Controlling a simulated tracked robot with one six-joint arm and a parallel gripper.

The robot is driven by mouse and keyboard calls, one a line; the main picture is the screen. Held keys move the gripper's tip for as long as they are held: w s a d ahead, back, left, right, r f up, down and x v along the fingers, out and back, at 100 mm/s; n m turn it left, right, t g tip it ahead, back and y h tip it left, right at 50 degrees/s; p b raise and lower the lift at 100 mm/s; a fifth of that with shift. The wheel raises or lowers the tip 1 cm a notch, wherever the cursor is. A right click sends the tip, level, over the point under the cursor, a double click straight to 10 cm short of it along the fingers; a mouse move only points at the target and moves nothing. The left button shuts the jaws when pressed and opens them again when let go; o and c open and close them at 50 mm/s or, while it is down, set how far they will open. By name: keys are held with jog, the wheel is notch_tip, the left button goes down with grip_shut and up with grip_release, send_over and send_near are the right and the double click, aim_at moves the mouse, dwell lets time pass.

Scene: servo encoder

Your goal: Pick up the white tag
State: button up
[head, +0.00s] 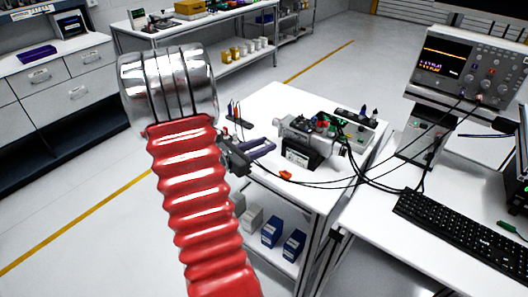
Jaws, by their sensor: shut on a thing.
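My gripper (268,148) is beyond my red ribbed arm, over the left part of the white bench. Its purple fingers point right, toward a grey and black device (300,150). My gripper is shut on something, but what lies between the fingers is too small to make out. A small white label (297,157) shows on the dark front of the device, just right of the fingertips. I cannot tell if this label is the white tag. No other tag stands out clearly.
Several upright tools (236,112) stand behind my gripper. An orange piece (285,175) lies near the bench's front edge. Black cables run from the device to the right table, which holds an oscilloscope (468,68) and a keyboard (465,232). Blue boxes (272,232) sit on the shelf below.

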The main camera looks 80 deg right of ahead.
jog(key=shift+r, duration=0.1)
dwell(0.6)
jog(key=shift+w, duration=0.25)
jog(key=w+a+f+n+t+h, duration=0.1)
jog(key=w+a+f+n+t, duration=0.15)
jog(key=w+a, duration=0.6)
jog(key=w+a+f+n+t+h, duration=0.15)
jog(key=w+a+t, duration=0.3)
jog(key=w, duration=0.75)
jog(key=w+a+f+n+t+h, duration=0.1)
jog(key=w+a+f+n+t, duration=0.2)
jog(key=w+a, duration=0.6)
jog(key=w+a+f+n+t+y, duration=0.1)
jog(key=w+a+f+n+t, duration=0.1)
jog(key=a, duration=0.8)
jog(key=w+a+f+n+t+y, duration=0.1)
jog(key=w+a+f+n+t, duration=0.1)
jog(key=w+a, duration=0.4)
jog(key=w+a+f+n+t+y, duration=0.2)
jog(key=w+a+n+t, duration=0.1)
jog(key=a, duration=1.3)
jog(key=shift+w+f+n+t, duration=0.15)
jog(key=shift+w+n+t, duration=0.35)
jog(key=shift+t, duration=0.7)
jog(key=shift+w+d, duration=0.1)
jog(key=shift+w, duration=0.1)
